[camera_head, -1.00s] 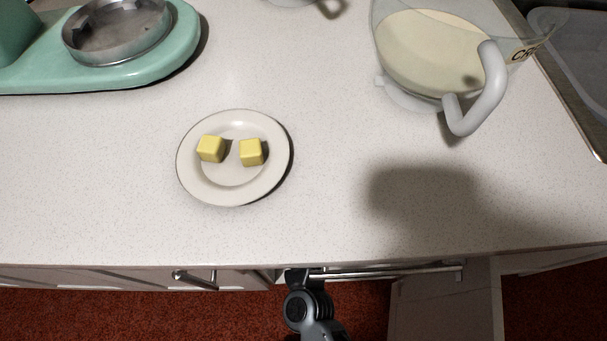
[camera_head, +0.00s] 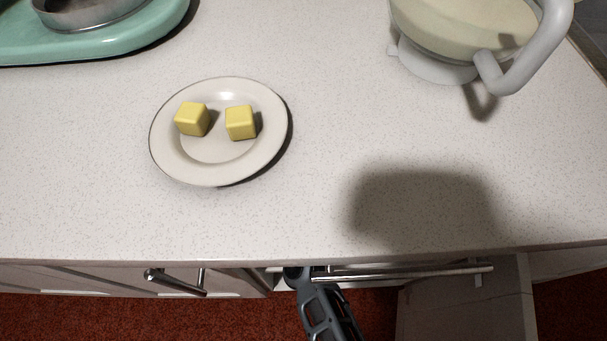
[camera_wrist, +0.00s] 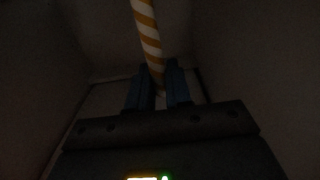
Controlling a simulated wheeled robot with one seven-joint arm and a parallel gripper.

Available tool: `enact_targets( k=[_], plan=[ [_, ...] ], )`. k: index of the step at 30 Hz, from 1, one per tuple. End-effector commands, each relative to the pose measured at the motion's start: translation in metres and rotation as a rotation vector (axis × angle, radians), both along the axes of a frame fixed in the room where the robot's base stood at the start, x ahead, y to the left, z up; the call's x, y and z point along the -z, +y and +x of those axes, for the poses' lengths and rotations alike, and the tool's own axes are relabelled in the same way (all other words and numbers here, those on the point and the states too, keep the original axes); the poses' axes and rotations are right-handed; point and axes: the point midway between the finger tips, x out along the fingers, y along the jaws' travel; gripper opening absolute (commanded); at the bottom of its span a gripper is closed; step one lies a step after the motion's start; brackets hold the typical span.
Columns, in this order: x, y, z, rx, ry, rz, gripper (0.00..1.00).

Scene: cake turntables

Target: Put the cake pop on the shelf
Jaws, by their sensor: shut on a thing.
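In the wrist view my gripper (camera_wrist: 158,78) is shut on an orange-and-white striped stick (camera_wrist: 146,32), which I take to be the cake pop's stick. The stick runs up out of the top edge of the picture, so the cake pop's head is out of view. My gripper is in a dark, enclosed space with plain walls. I cannot tell which surface there is the shelf. In the head view only a dark part of my arm shows below the counter edge, and the gripper is hidden.
The counter (camera_head: 250,220) is above, with a plate (camera_head: 165,165) holding two yellow cubes (camera_head: 192,119) (camera_head: 240,123). Metal handles (camera_head: 175,282) (camera_head: 400,272) line the front, with a pale panel (camera_head: 468,310) jutting out at lower right.

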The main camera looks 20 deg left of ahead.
Motion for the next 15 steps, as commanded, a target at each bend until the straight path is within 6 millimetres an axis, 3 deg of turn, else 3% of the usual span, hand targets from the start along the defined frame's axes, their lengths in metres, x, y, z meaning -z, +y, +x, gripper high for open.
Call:
enact_targets(
  k=[12,13,15],
  plan=[
    [0.0064,0.0017,0.0038,0.001,-0.001,0.003,0.0],
    [0.0066,0.0018,0.0037,0.001,-0.001,0.003,0.2],
    [0.0058,0.0018,0.0037,0.001,-0.001,0.003,0.26]
  ],
)
